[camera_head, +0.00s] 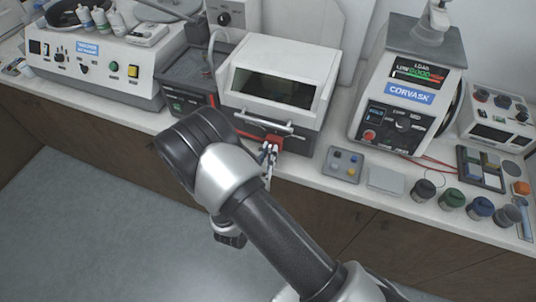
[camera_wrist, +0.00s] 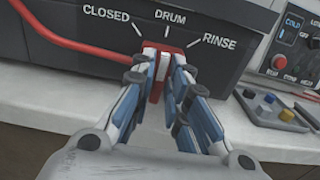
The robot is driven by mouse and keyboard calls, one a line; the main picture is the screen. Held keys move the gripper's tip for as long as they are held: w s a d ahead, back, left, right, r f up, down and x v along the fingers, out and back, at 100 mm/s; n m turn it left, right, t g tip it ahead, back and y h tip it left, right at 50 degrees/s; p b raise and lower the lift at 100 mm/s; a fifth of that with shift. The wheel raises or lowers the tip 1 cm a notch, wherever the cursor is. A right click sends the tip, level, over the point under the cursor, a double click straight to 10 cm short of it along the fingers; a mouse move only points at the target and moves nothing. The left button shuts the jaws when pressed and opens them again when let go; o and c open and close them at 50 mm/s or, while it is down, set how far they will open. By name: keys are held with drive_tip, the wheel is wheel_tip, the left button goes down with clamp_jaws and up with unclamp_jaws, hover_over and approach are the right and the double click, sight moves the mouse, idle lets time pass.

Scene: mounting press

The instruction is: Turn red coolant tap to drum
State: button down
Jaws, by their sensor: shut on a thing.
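The red coolant tap (camera_wrist: 157,88) is on the front of a dark housing (camera_wrist: 95,52), below the printed words CLOSED, DRUM and RINSE. In the wrist view its red part sits just below DRUM, between CLOSED and RINSE. My gripper (camera_wrist: 164,80) is shut on the tap, with a blue-and-white finger on each side. The fingers hide much of the tap, so its exact setting is hard to read. In the head view the tap (camera_head: 275,139) shows as a small red patch at the white-topped machine, with my gripper (camera_head: 268,152) at it.
A red hose (camera_wrist: 75,41) runs left from the tap. The white-topped machine (camera_head: 302,62) has a front handle bar above my gripper. The CORVASK press (camera_head: 380,118) stands further right.

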drive_tip(key=c, duration=1.6)
unclamp_jaws()
drive_tip(key=shift+c, duration=0.2)
drive_tip(key=v, duration=1.2)
